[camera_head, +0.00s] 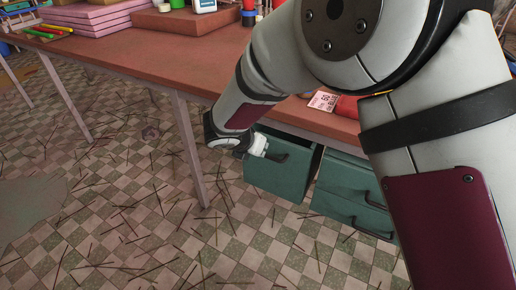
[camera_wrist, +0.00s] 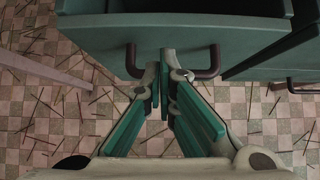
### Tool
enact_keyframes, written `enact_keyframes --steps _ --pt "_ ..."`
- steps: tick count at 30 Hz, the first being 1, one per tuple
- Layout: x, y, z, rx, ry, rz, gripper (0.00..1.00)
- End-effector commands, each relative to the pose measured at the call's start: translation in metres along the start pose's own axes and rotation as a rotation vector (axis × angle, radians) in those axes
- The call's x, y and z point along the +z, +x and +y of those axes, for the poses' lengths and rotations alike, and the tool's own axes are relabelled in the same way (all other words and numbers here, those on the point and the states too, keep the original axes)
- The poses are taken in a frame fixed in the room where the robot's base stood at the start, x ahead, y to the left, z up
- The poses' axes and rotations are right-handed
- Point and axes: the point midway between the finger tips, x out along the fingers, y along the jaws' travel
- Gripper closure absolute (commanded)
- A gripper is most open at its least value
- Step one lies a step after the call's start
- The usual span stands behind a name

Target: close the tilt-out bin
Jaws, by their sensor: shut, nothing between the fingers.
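The tilt-out bin is a teal box (camera_head: 275,181) under the table's edge in the head view, standing out in front, with a dark opening along its top. Its front panel (camera_wrist: 170,35) fills the top of the wrist view. A dark handle (camera_wrist: 213,63) curves out from that panel; its middle is not clearly seen behind my fingers. My gripper (camera_wrist: 163,85) is shut with nothing between its green fingers, its tips at the panel between the two ends of the handle. I cannot tell whether they touch it. In the head view my gripper (camera_head: 262,148) is at the bin's upper left front.
More teal drawers (camera_head: 342,207) with dark handles stand right of the bin. A red-brown table (camera_head: 130,62) on pale legs (camera_head: 188,145) is above, with pink slabs (camera_head: 95,16) and bottles.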

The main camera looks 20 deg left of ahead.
Motion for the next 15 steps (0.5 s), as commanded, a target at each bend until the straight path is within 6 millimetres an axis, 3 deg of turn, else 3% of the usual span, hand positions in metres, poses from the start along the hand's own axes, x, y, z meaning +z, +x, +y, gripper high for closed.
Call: enact_keyframes --steps 15 --pt "0.025 0.015 0.0 -0.001 0.001 -0.001 1.0"
